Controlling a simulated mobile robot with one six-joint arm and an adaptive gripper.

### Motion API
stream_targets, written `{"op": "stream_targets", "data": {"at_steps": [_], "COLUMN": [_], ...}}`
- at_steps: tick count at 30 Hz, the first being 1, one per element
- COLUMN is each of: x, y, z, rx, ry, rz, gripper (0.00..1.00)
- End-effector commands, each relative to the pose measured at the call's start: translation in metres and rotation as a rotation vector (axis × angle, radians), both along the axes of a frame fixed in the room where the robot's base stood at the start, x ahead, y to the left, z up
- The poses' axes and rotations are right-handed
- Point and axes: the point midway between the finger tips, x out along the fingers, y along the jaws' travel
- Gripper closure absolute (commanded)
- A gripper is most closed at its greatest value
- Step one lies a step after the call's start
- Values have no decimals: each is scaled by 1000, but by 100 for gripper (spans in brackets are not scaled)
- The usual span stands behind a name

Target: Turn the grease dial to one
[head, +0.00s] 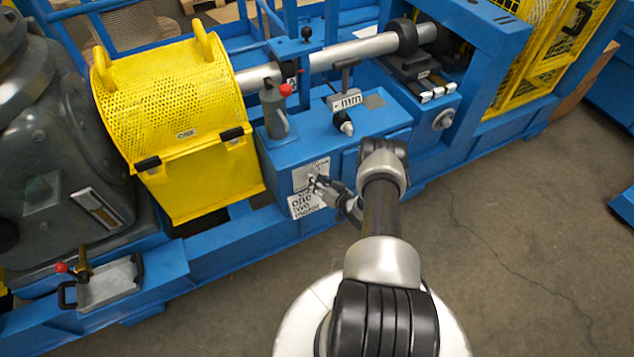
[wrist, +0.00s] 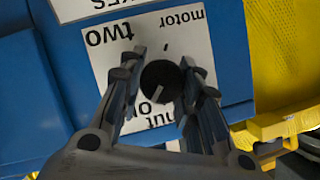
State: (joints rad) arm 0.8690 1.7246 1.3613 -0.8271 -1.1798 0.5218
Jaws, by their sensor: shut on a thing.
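The dial (wrist: 162,82) is a round black knob on a white plate (wrist: 190,50) on a blue face. In the wrist view the plate's print is upside down, with "two" and "motor" readable and other words partly covered by my fingers. My gripper (wrist: 160,78) has one finger on each side of the knob and is shut on it. In the head view my gripper (head: 322,186) is at the front of the blue cabinet, by the white plate (head: 310,172), and hides most of the knob. I cannot tell which word the dial points to.
A yellow mesh guard (head: 180,115) marked "ONE" stands left of the blue cabinet (head: 350,135). Grey floor (head: 500,240) is open at right.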

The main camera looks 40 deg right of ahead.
Motion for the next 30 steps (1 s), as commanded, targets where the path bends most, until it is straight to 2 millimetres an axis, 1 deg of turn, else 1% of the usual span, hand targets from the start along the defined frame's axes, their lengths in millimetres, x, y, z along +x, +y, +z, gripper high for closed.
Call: {"op": "stream_targets", "data": {"at_steps": [6,15,21,30], "x": [-1,-1,-1,-1], "y": [-1,-1,-1,-1], "z": [-1,-2,-2,-2], "rx": [189,388,464,501], "ry": [-46,-93,-111,-120], "rz": [-1,-1,-2,-2], "gripper": [93,93,93,93]}}
